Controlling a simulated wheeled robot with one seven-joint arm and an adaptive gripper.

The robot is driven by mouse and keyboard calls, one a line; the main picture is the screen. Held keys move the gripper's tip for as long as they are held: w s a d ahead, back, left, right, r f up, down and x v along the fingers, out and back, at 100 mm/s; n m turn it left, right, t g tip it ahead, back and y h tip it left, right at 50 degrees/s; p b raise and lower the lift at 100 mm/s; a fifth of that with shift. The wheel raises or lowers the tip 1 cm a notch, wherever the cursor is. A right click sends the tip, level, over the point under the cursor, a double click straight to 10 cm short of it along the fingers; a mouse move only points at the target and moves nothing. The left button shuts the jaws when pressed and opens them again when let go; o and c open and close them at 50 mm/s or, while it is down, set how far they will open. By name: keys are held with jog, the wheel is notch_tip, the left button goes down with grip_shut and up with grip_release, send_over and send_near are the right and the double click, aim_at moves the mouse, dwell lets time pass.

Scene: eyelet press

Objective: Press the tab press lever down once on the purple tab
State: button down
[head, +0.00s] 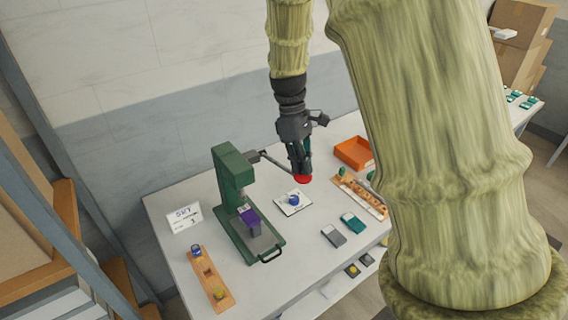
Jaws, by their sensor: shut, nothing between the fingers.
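The green tab press (232,190) stands on the white table. A purple tab (249,217) sits in it under the press head, on a grey block. The press lever (278,163) is a dark bar reaching right from the press's upper part, with a red knob (304,178) at its end. My gripper (301,170) points down at the knob end of the lever, shut and empty. It overlaps the knob in the picture; I cannot tell whether they touch.
A white card with a blue item (292,201) lies right of the press. A sign (184,218) and wooden strip (209,279) are at left. An orange tray (354,152), wooden rack (360,194), grey block (333,236) and teal block (353,222) are at right.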

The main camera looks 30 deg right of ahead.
aim_at(303, 176)
jog(key=shift+f, duration=0.35)
jog(key=shift+b+x, duration=0.55)
jog(key=shift+x, duration=0.8)
jog(key=shift+s, duration=0.15)
jog(key=shift+w+b+x, duration=0.2)
jog(key=shift+b+x, duration=0.25)
jog(key=shift+x, duration=0.95)
jog(key=shift+f, duration=0.15)
jog(key=shift+b+x, duration=0.35)
jog(key=shift+x, duration=0.45)
jog(key=shift+w, duration=0.15)
